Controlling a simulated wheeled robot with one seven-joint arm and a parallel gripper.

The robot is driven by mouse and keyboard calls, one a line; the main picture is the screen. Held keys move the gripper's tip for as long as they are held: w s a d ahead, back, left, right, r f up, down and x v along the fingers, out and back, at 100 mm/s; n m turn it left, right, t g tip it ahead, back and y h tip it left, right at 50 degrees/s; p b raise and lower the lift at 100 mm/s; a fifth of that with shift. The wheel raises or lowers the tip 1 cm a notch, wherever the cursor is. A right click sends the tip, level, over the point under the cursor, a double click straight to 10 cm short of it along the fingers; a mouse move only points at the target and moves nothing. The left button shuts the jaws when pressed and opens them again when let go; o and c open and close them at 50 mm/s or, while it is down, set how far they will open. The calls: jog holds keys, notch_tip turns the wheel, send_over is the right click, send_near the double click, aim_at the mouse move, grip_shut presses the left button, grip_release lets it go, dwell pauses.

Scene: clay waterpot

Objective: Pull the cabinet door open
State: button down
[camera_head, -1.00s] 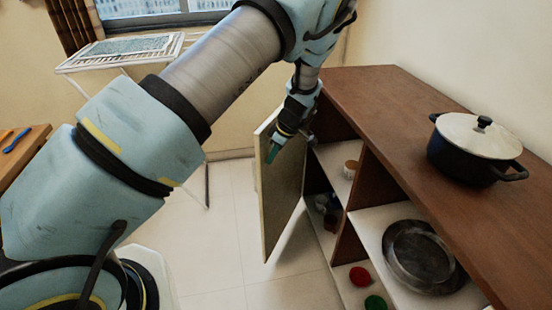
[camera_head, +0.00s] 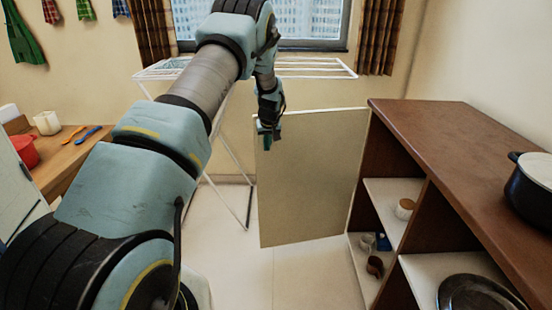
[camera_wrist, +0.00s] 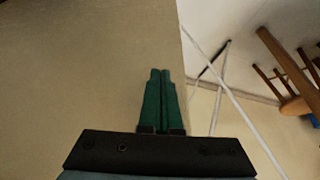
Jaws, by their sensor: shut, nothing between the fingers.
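The cabinet door (camera_head: 315,180) is a flat beige panel standing wide open, swung out to the left of the brown cabinet (camera_head: 455,150). Its inner shelves are exposed. My gripper (camera_head: 268,138) is at the door's upper left, near its free edge. In the wrist view my gripper's green fingers (camera_wrist: 163,98) are together with nothing between them, in front of the door panel (camera_wrist: 80,70) and close to its edge. I cannot tell whether the fingers touch the panel. No handle is visible.
A dark pot (camera_head: 530,190) stands on the cabinet top. Small containers (camera_head: 404,208) and a dark pan (camera_head: 475,295) are on the shelves. A white drying rack (camera_head: 310,68) stands behind the door. A wooden table (camera_head: 75,155) is at left. Floor below the door is clear.

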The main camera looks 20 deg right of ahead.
jog(key=shift+m, duration=0.7)
jog(key=shift+w+b, duration=0.3)
jog(key=shift+w, duration=2.15)
jog(key=shift+s, duration=0.15)
